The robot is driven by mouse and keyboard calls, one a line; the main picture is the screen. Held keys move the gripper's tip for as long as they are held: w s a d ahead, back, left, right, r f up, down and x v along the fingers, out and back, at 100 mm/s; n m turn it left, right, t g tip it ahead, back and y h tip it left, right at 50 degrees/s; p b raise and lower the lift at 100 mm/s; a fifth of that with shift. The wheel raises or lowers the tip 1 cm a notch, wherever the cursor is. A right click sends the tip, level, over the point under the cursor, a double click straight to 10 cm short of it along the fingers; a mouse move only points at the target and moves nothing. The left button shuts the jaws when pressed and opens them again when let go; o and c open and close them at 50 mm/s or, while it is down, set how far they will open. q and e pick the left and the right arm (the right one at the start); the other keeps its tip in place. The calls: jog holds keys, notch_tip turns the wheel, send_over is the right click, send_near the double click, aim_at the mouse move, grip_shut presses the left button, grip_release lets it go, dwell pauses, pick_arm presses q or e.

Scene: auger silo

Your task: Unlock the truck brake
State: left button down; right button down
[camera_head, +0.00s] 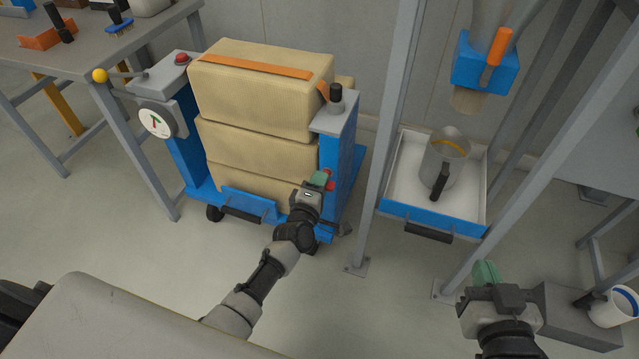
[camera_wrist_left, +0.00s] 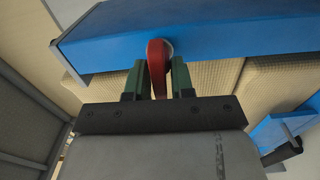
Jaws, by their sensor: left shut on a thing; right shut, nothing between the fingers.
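The truck (camera_head: 340,160) is a blue wheeled cart loaded with stacked tan sacks (camera_head: 262,90). A red brake handle (camera_head: 329,180) sits on the blue post at its right side. My left gripper (camera_head: 322,178) reaches it from the front. In the left wrist view the green fingers stand on both sides of the red handle (camera_wrist_left: 157,68) and are shut on it; the handle's round end meets the blue post (camera_wrist_left: 220,35). My right gripper (camera_head: 486,272) is shut and empty at the lower right, away from the truck.
A grey frame post (camera_head: 391,110) stands just right of the truck. Beyond it are a blue-edged tray (camera_head: 400,208) with a metal scoop (camera_head: 437,165) and a blue outlet with an orange handle (camera_head: 499,46). A workbench (camera_head: 100,55) stands left.

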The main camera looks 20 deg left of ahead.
pick_arm(q)
jog(key=shift+n, duration=0.3)
pick_arm(e)
jog(key=shift+w+r, duration=0.1)
jog(key=shift+r, duration=0.15)
pick_arm(q)
jog(key=shift+f, duration=0.1)
jog(key=c, duration=1.2)
grip_release()
pick_arm(e)
jog(key=shift+a, duration=0.1)
pick_arm(q)
jog(key=shift+o, duration=0.2)
jog(key=shift+s, duration=0.1)
